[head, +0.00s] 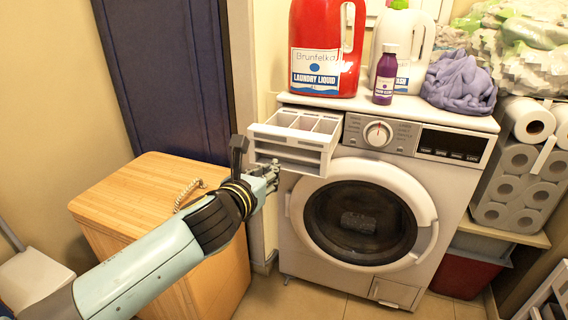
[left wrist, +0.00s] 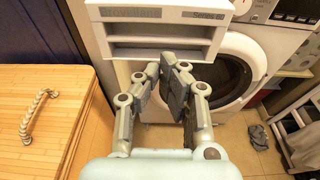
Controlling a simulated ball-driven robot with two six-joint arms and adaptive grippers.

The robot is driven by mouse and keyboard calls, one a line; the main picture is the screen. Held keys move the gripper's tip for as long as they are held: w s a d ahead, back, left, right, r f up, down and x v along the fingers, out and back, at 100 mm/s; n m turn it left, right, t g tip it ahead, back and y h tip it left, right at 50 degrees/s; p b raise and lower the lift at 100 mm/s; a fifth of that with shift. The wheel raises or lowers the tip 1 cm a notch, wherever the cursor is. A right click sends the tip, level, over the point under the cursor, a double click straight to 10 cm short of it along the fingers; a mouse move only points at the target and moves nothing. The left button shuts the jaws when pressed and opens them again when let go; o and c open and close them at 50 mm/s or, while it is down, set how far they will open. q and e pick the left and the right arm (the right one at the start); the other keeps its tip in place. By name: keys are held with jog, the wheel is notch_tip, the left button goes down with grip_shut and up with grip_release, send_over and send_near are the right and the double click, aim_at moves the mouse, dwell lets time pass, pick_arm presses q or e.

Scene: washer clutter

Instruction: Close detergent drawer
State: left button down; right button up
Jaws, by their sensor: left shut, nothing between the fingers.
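The detergent drawer (head: 294,141) is pulled out from the top left of the white washing machine (head: 362,200), with its open compartments showing. In the left wrist view the drawer front (left wrist: 160,32) fills the top, straight ahead of the fingers. My left gripper (head: 272,172) is at the drawer's lower left front in the head view. In the left wrist view its fingers (left wrist: 170,80) are together and empty, just below the drawer front; I cannot tell whether they touch it. My right gripper is in neither view.
A red laundry liquid jug (head: 322,45), a white jug (head: 408,45), a purple bottle (head: 385,75) and a purple cloth (head: 458,82) stand on the washer. A wooden cabinet (head: 130,200) is at the left. Paper rolls (head: 520,180) fill the right side. The washer door (head: 365,222) is shut.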

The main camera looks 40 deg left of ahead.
aim_at(286, 156)
pick_arm(q)
jog(key=b+x, duration=0.1)
jog(key=x, duration=0.7)
jog(key=shift+w+f+b, duration=0.1)
jog(key=shift+w+b, duration=0.05)
jog(key=shift+b, duration=0.25)
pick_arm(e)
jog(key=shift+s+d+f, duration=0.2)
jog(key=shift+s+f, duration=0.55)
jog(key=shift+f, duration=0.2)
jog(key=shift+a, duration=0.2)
